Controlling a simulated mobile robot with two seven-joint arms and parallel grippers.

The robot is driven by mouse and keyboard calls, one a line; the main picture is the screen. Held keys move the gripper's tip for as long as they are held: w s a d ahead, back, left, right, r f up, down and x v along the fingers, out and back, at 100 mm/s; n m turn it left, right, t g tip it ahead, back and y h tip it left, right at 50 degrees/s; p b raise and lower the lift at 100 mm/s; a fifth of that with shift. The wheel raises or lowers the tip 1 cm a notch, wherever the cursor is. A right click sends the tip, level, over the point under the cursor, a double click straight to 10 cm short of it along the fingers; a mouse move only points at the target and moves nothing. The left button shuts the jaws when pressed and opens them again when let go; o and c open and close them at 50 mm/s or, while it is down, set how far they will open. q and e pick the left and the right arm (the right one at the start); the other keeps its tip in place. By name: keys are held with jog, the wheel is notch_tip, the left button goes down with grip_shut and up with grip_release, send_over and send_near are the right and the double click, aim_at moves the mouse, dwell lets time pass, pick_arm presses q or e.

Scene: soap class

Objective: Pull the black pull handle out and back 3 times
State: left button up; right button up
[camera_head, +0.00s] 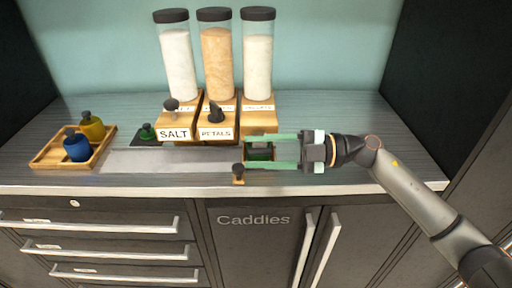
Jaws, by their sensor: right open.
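Three dispensers with clear jars and dark lids stand on wooden blocks at the back of the counter. The middle one, labelled PETALS (215,134), has a black pull handle (216,113) at its front. The left one, labelled SALT (174,134), has a dark grey knob (171,104). Another dark knob (238,170) on a small wooden piece stands near the counter's front edge. My right gripper (248,151) is open, its green fingers pointing left in front of the right dispenser, apart from the black handle. A dark green object (261,153) shows between the fingers. My left gripper is not in view.
A wooden tray (48,159) with a blue bottle (77,147) and a yellow bottle (92,126) sits at the left. A green bottle (147,132) stands on a dark pad. A bare pale strip (160,161) lies along the counter. Drawers and a Caddies cabinet (253,240) are below.

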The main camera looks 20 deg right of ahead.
jog(key=shift+w+a, duration=0.15)
jog(key=shift+a, duration=0.25)
jog(key=shift+c, duration=0.2)
jog(key=shift+f, duration=0.1)
grip_shut()
